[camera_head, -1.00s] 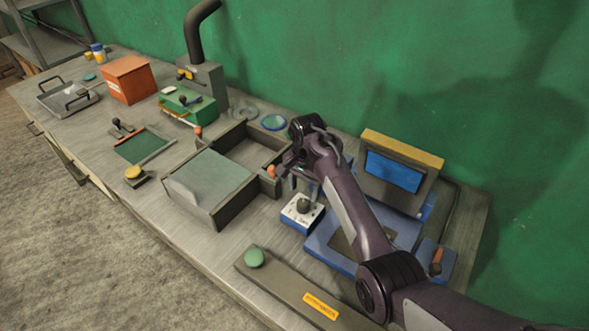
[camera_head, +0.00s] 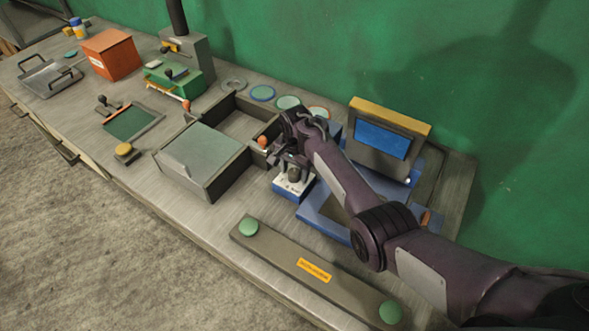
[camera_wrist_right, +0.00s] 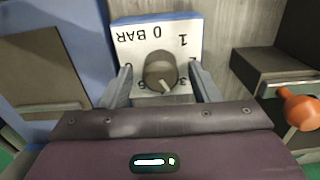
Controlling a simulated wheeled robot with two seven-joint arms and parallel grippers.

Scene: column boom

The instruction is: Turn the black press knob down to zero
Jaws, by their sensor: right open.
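The black press knob (camera_head: 294,174) sits on a small white-faced, blue-sided dial box (camera_head: 290,189). In the right wrist view the knob (camera_wrist_right: 160,70) stands upright on the white face (camera_wrist_right: 136,42), which reads "0 BAR" and "1" upside down. The knob's pale pointer mark is at its lower edge, away from the 0 and near the 3. My right gripper (camera_head: 288,164) is over the box; in the wrist view its open fingers (camera_wrist_right: 160,74) stand on either side of the knob, with gaps. The lower dial numbers are partly hidden. My left gripper is not in view.
A blue press with a tilted screen (camera_head: 382,140) stands right of the dial box. A grey tray (camera_head: 212,192) with an orange-knobbed part (camera_head: 263,142) is close on the left. A long bar with green buttons (camera_head: 290,258) lies in front.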

